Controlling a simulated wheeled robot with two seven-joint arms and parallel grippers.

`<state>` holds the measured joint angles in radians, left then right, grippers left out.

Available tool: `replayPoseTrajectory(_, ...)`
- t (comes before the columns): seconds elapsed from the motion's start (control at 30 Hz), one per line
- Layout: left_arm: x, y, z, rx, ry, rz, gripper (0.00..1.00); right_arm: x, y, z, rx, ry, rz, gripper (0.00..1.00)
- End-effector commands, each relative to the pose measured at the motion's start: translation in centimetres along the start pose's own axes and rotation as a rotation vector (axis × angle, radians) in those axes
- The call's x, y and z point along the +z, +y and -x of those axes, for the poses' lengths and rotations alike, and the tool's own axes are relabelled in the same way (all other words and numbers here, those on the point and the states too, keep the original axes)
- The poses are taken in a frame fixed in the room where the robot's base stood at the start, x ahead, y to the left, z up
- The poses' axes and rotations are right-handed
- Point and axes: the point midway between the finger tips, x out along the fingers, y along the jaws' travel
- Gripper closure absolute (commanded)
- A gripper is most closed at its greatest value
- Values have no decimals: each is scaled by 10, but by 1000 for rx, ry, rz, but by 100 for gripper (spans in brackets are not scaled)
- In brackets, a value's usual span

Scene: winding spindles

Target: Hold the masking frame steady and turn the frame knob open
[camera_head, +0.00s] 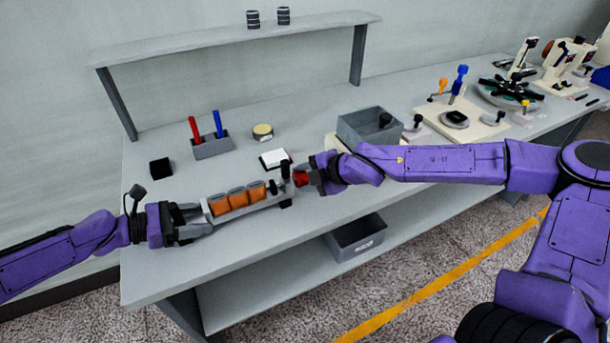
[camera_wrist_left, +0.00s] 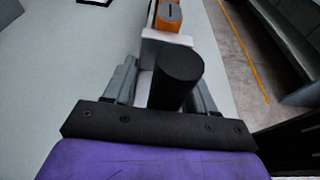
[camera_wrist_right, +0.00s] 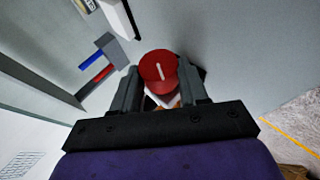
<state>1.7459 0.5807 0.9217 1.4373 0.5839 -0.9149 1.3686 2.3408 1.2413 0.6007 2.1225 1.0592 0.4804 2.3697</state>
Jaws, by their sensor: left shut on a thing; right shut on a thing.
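The masking frame (camera_head: 270,203) is a light grey bar holding orange blocks (camera_head: 237,200) in a row, with dark clamp parts at its right end. My left gripper (camera_head: 200,220) is shut on its left end; in the left wrist view a black cylinder (camera_wrist_left: 178,75) sits between the fingers (camera_wrist_left: 170,90), with an orange block (camera_wrist_left: 170,16) beyond. The red frame knob (camera_head: 300,179) is at the frame's right end. My right gripper (camera_head: 308,178) is shut on it; in the right wrist view the red knob (camera_wrist_right: 158,70) with a white line lies between the fingers (camera_wrist_right: 162,85).
Behind the frame are a black cube (camera_head: 161,168), a grey holder (camera_head: 212,147) with red and blue sticks, a round tin (camera_head: 263,132) and a white pad (camera_head: 274,157). A grey bin (camera_head: 368,125) stands to the right. The table (camera_head: 165,265) in front is clear.

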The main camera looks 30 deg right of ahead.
Motion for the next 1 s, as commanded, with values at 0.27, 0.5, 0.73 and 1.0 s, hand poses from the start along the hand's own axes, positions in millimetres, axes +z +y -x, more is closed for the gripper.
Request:
replayPoseTrajectory(0.27, -10, -5, -2, -12, 11, 6, 61, 2, -6, -2, 143, -2, 56, 87)
replayPoseTrajectory(0.5, -10, -5, -2, -13, 11, 6, 61, 2, -6, -2, 214, -3, 86, 87)
replayPoseTrajectory(0.73, -10, -5, -2, -13, 11, 6, 61, 2, -5, -1, 237, -3, 97, 87)
replayPoseTrajectory(1.0, -10, -5, -2, -13, 11, 6, 61, 2, -5, -1, 239, -3, 99, 87)
